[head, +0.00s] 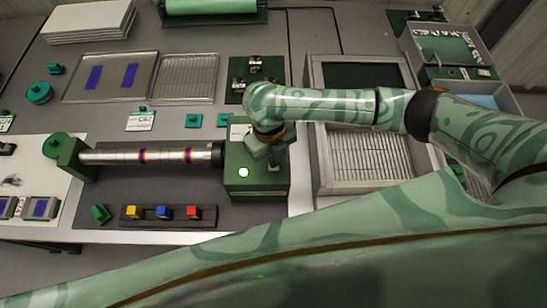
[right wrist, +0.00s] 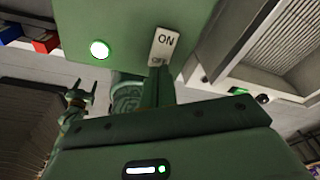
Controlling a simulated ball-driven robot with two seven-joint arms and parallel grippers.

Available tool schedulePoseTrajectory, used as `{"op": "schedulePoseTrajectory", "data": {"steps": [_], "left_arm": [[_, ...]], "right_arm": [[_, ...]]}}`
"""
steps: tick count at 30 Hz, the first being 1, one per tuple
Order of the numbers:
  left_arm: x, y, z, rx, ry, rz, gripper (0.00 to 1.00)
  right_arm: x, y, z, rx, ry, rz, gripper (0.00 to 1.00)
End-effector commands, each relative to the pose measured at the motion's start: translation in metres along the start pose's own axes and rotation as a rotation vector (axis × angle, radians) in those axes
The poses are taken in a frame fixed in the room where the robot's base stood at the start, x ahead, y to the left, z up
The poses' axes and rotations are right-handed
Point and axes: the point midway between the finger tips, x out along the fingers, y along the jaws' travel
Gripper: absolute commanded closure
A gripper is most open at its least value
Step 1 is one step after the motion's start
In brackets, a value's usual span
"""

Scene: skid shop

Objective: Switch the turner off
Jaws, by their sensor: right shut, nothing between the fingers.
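The turner's green drive box (head: 240,190) stands at the right end of a long silver roll (head: 150,156). Its round lamp (right wrist: 99,49) is lit green. A pale rocker switch (right wrist: 163,44) on the box reads ON, and the OFF lettering below it is partly covered by my fingertips. My right gripper (head: 272,163) is over the box. In the right wrist view its shut, empty fingers (right wrist: 158,86) point at the OFF end of the switch; I cannot tell whether they touch. My left gripper (right wrist: 79,90) seems to hang open and empty, apart from the turner.
Red, blue and yellow blocks (head: 164,213) sit on a dark strip in front of the roll. A grey tray with a ribbed floor (head: 325,187) stands right of the box, under my right arm. Flat metal trays (head: 70,96) lie behind the roll.

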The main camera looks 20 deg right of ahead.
Motion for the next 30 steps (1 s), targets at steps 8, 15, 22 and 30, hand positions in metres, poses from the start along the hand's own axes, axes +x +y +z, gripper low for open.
{"op": "schedulePoseTrajectory", "data": {"steps": [8,15,22,30], "left_arm": [[0.000,0.000,-0.001,0.000,0.001,0.000,0.39],[0.002,0.000,0.000,0.000,0.001,0.000,0.39],[0.004,0.000,0.000,0.000,0.000,0.000,0.39],[0.006,0.000,0.000,0.000,0.000,0.000,0.39]], "right_arm": [[0.000,0.000,0.000,0.000,0.000,0.000,1.00],[0.003,0.000,0.000,0.000,0.000,0.000,1.00],[0.007,0.000,0.001,0.000,0.000,0.000,1.00],[0.011,0.000,0.002,0.000,0.001,0.000,1.00]]}}
